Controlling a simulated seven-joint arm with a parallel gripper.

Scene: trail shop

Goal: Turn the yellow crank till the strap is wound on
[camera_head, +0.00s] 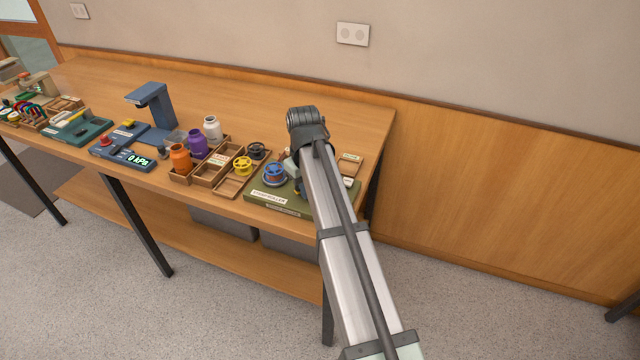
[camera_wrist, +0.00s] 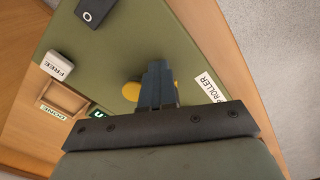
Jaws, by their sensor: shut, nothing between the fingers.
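The yellow crank (camera_wrist: 131,91) shows in the wrist view only as a yellow patch beside and partly behind the fingers. My gripper (camera_wrist: 157,68) is shut and empty, its fingers over the green board (camera_wrist: 130,45) right at the crank. I cannot tell whether they touch it. In the head view the green board (camera_head: 262,206) lies at the bench's right end with a blue reel (camera_head: 274,174) on it. I cannot make out the strap.
Left of the board stand a yellow spool (camera_head: 243,166), a black spool (camera_head: 257,150) and an orange jar (camera_head: 180,158).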

